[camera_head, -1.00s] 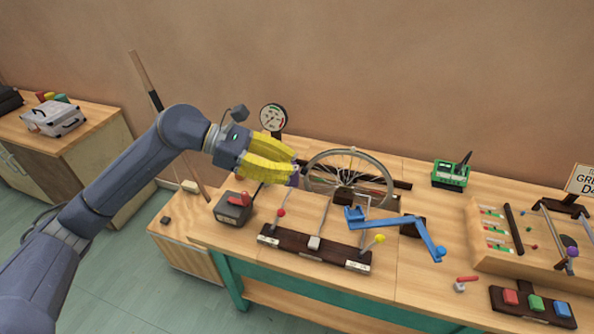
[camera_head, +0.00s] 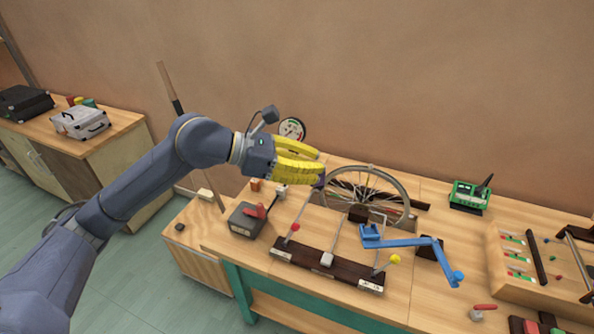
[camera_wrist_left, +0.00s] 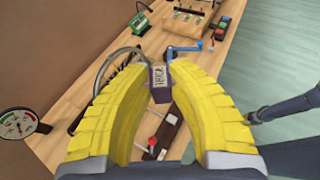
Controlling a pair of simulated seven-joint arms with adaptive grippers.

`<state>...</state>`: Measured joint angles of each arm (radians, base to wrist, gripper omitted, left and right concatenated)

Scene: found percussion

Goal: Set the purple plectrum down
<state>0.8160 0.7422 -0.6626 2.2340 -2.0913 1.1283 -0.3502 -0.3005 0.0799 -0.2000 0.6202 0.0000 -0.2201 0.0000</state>
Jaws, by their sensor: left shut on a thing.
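My left gripper (camera_head: 316,172) has yellow ribbed fingers and is shut on the purple plectrum (camera_wrist_left: 160,84). In the left wrist view the plectrum sits between the fingertips, with a pale lettered label facing the camera. In the head view only a small dark purple part of the plectrum (camera_head: 320,182) shows at the fingertips, beside the left rim of the spoked wheel (camera_head: 407,195). Whether it touches the wheel I cannot tell. My right gripper is not in view.
A grey box with a red lever (camera_head: 247,219) stands left. A round gauge (camera_head: 291,130) stands behind.

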